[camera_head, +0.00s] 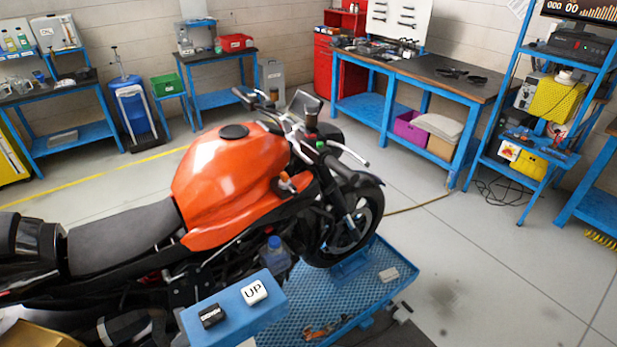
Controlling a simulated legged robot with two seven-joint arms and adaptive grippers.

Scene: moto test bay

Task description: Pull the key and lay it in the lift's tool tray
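An orange motorcycle (225,180) stands on a blue lift with its front wheel at the right. I cannot make out the key around the handlebars (305,130) or on the tank. A small dark and orange part (290,184) shows on the tank's right side, too small to identify. The lift's blue mesh surface (345,290) lies below the front wheel. An orange-handled tool (320,330) lies near its front edge; I cannot tell whether this part is the tool tray. Neither gripper can be seen.
A blue box (235,308) with black and white buttons, one marked UP, is in front of the engine. A blue-capped bottle (274,255) is behind it. A pale block (388,274) sits on the mesh.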

